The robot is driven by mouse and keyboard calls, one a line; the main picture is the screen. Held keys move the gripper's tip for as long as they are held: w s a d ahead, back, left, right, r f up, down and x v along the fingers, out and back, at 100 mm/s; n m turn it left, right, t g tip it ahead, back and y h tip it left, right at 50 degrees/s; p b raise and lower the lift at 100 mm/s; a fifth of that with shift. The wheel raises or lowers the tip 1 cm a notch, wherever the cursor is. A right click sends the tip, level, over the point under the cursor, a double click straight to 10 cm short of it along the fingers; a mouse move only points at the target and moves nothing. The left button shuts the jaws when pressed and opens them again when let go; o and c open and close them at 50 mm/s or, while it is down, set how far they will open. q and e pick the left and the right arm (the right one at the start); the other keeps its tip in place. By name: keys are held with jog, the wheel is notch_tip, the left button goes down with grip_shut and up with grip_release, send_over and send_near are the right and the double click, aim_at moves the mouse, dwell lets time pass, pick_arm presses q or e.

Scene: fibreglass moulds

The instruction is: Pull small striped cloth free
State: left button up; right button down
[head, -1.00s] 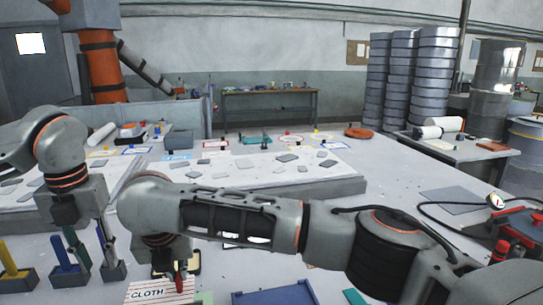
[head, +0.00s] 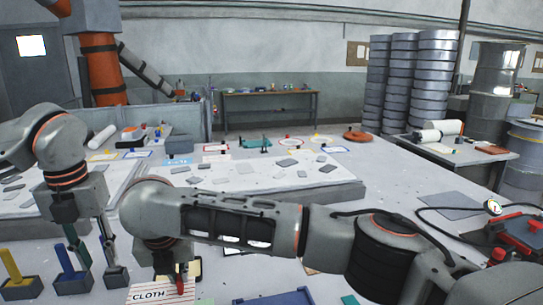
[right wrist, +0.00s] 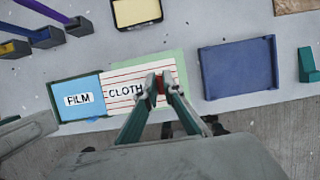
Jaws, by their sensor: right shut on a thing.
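The striped cloth (right wrist: 118,101), white with red lines and a "CLOTH" label, lies on the table in the right wrist view. Its front part also shows at the bottom of the head view (head: 150,295). My right gripper (right wrist: 159,86) is shut at the cloth's right part, with a small red piece between the fingertips; in the head view its tip (head: 181,283) is partly hidden by my arm. A green sheet (right wrist: 178,58) shows from under the cloth. My left gripper (head: 99,258) hangs at the left with its fingers apart, seemingly empty.
A blue film sheet (right wrist: 78,84) adjoins the cloth's left edge. A blue tray (right wrist: 238,68) lies to the right, with clear table between. A black-rimmed yellow box (right wrist: 137,11) stands beyond. Holders with upright coloured handles (head: 70,284) stand near my left gripper.

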jog(key=shift+r+p, duration=1.3)
jog(key=shift+r, duration=0.1)
jog(key=shift+f, duration=0.1)
